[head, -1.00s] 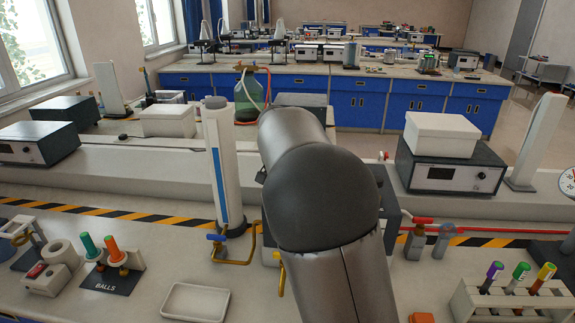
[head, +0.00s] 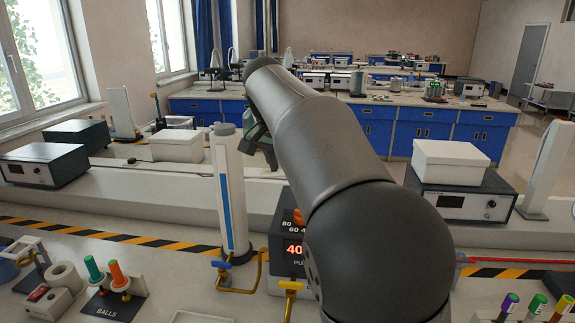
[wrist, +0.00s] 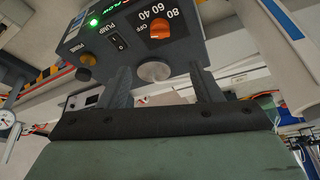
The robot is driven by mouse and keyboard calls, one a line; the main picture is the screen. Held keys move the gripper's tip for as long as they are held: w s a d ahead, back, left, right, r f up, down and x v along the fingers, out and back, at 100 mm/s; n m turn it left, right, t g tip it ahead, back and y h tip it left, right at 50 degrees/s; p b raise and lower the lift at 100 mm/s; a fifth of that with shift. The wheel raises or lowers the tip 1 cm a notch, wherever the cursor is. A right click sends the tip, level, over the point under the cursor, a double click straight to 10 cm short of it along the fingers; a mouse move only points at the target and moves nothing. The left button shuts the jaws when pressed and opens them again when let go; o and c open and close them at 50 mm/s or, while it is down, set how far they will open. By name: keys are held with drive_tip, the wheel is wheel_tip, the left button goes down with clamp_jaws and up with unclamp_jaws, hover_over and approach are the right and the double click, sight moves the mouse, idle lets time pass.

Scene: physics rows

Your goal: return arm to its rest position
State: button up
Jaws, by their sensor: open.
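My arm (head: 340,170) is grey. It runs from the lower right of the head view up to the left, raised above the bench. My gripper (head: 260,143) hangs below the arm's far end, beside the white column and partly hidden by the arm. In the wrist view my gripper's two dark fingers (wrist: 162,84) stand wide apart, open, and I see nothing held between them. The pump box (wrist: 130,38) appears upside down beyond the fingertips, with a green light, a switch and an orange knob. In the head view the pump box (head: 292,250) is partly behind my arm.
A white column with a blue stripe (head: 230,195) stands left of my arm. A balls stand (head: 112,290) and a white roll (head: 65,278) are at the lower left. A white box (head: 460,162) sits on an instrument (head: 462,206) at right. Coloured-cap tubes (head: 535,305) are at lower right.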

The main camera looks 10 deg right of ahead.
idle(0.3)
drive_tip(key=s+d+f+n+g+y, duration=0.1)
drive_tip(key=s+f+n, duration=0.3)
drive_tip(key=s+f, duration=0.8)
drive_tip(key=s+d+f+n+g+y, duration=0.1)
drive_tip(key=s+d+f+n+g, duration=0.1)
drive_tip(key=s+f, duration=1)
drive_tip(key=s+n, duration=0.1)
drive_tip(key=s, duration=0.6)
drive_tip(key=shift+s+d+f+n+y, duration=0.25)
drive_tip(key=shift+d+f+n+y, duration=0.05)
drive_tip(key=shift+d+n+y, duration=0.1)
